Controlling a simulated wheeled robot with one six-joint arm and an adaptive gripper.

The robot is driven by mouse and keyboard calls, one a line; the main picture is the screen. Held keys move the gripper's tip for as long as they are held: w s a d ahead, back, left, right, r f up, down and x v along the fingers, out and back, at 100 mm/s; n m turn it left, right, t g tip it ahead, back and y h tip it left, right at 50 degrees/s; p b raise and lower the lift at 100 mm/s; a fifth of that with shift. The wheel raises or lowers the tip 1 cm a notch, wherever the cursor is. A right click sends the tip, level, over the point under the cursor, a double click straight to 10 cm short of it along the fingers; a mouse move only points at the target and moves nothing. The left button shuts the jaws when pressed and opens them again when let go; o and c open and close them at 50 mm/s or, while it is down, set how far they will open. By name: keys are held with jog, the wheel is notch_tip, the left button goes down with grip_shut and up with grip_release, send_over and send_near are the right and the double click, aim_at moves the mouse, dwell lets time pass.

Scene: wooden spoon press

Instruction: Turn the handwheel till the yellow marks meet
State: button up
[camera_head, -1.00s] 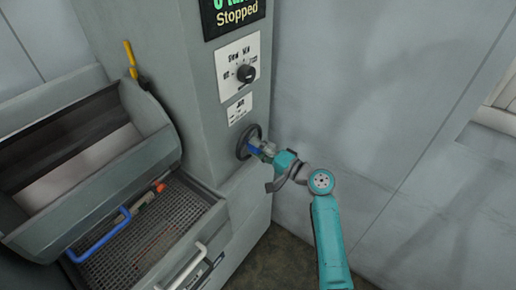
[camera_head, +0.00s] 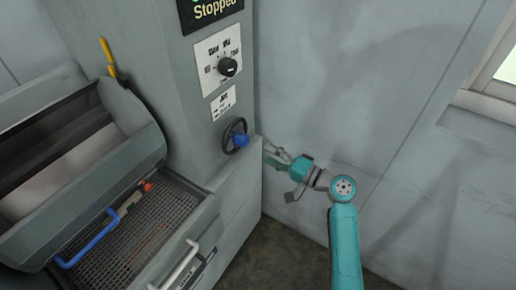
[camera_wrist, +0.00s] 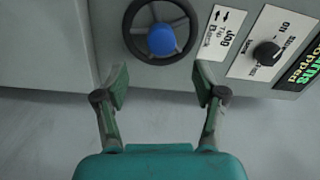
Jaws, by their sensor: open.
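The black handwheel (camera_head: 234,136) with a blue knob (camera_head: 241,141) is on the side of the grey machine column. I cannot make out any yellow marks at the wheel.
A black selector knob (camera_head: 228,67) and a "Stopped" display (camera_head: 212,8) are above the wheel. A yellow lever (camera_head: 107,52), a blue handle (camera_head: 87,243) and a white handle (camera_head: 178,265) are to the left. The wall to the right of my arm is clear.

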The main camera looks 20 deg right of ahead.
jog(key=shift+v, duration=1)
jog(key=s+a+f+m+h, duration=0.2)
jog(key=s+a+f+h, duration=0.25)
jog(key=s+f, duration=0.6)
jog(key=s+a+f+n+g+h, duration=0.15)
jog(key=s+f+h, duration=0.45)
jog(key=s, duration=0.6)
jog(key=s+r+n, duration=0.4)
jog(key=s+r, duration=0.2)
jog(key=s, duration=0.4)
jog(key=s+r+n+t, duration=0.1)
jog(key=s+r+n, duration=0.4)
jog(key=s, duration=0.6)
jog(key=shift+s+a+r, duration=0.3)
jog(key=shift+a+r, duration=0.05)
jog(key=shift+r, duration=0.55)
